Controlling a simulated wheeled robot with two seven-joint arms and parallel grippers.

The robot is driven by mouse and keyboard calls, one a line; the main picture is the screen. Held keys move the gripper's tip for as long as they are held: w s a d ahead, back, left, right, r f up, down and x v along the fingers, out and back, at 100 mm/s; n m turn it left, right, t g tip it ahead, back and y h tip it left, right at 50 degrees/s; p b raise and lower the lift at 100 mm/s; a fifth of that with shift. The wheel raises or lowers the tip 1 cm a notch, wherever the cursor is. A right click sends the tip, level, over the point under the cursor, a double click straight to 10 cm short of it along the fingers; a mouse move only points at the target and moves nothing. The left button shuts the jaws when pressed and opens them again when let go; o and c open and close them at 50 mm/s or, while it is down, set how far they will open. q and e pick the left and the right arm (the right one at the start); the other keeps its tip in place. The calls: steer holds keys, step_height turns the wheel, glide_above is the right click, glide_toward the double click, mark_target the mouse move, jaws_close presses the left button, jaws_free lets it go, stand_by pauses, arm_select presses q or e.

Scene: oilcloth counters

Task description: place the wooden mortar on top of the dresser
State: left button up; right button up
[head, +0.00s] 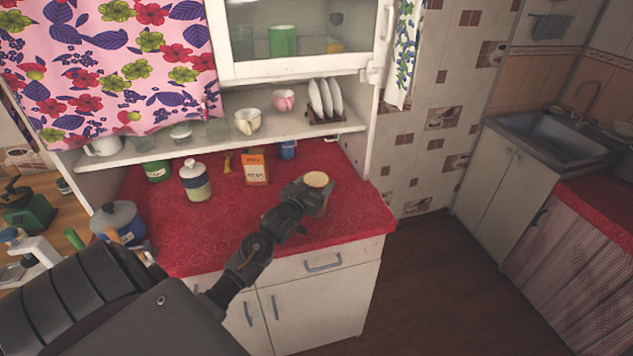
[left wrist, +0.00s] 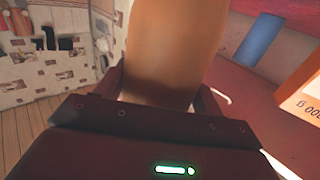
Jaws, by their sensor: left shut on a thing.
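The wooden mortar (head: 318,181) is at the end of my left arm, over the right part of the dresser's red top (head: 345,222). My left gripper (head: 312,194) is shut on it. In the left wrist view the mortar (left wrist: 170,50) stands large and tan between the fingers of my left gripper (left wrist: 165,95). I cannot tell whether the mortar's base touches the red top, because my gripper hides it. My right gripper is not in view.
An orange box (head: 255,168), a lidded jar (head: 195,182) and a green tin (head: 157,171) stand at the back of the red top. A shelf (head: 215,140) with cups and plates hangs above. A pot (head: 117,222) sits at the left. The front right of the top is clear.

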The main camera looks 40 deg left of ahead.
arm_select(q)
steer(key=shift+f, duration=0.15)
steer(key=o, duration=1.4)
steer(key=shift+o, duration=0.3)
steer(key=shift+r, duration=0.25)
steer(key=s+d+b, duration=0.2)
steer(key=s+b, duration=0.1)
steer(key=s, duration=0.8)
steer(key=shift+s, duration=0.4)
